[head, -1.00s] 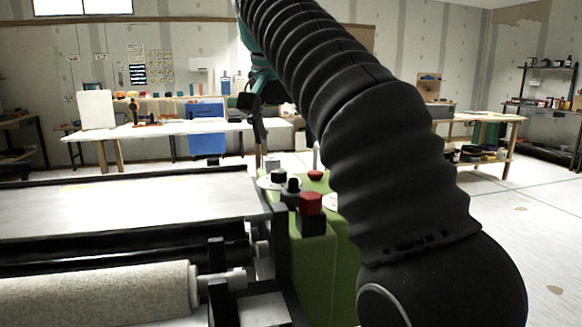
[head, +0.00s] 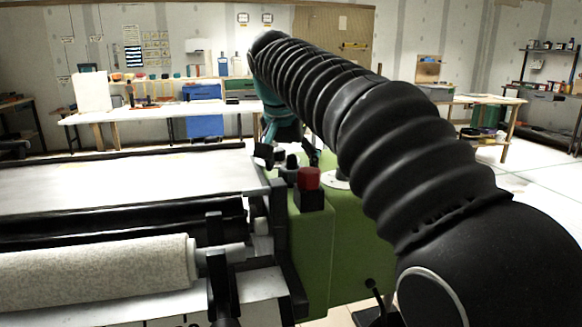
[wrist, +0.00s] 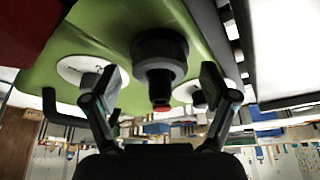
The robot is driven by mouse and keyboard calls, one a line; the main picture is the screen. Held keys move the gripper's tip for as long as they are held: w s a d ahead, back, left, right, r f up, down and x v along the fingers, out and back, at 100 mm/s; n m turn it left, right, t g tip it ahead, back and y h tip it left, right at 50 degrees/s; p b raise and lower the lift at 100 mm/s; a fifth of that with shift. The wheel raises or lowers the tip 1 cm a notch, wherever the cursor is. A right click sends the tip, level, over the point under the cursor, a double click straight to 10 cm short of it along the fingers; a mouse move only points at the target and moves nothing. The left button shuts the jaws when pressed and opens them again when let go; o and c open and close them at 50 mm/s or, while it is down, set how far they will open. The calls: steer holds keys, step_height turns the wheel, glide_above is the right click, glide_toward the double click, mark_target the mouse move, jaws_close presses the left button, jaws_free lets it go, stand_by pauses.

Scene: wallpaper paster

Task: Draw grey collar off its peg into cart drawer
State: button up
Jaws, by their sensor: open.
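A dark, stepped round piece (wrist: 160,45), wide at its base with a narrower black part, stands on the green machine housing in the wrist view. It looks like the collar on its peg, but I cannot tell where collar ends and peg begins. My gripper (wrist: 160,78) is open, one finger on each side of the narrower part, with gaps showing. In the head view my gripper (head: 286,153) is low over the housing top (head: 345,225), behind the red block (head: 309,178), and partly hides the dark piece (head: 290,166). I cannot make out the cart drawer.
White discs (wrist: 88,70) lie on the housing beside the fingers. A pale roller (head: 95,272) and the flat machine bed (head: 130,180) lie left. A white worktable (head: 150,110) and a wooden table (head: 470,98) stand behind. Open floor shows at right.

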steer(key=shift+f, duration=0.1)
steer(key=c, duration=1.4)
steer(key=shift+r+p, duration=0.55)
steer(key=shift+r, duration=2.8)
steer(key=shift+r, duration=0.2)
steer(key=shift+r, duration=1.85)
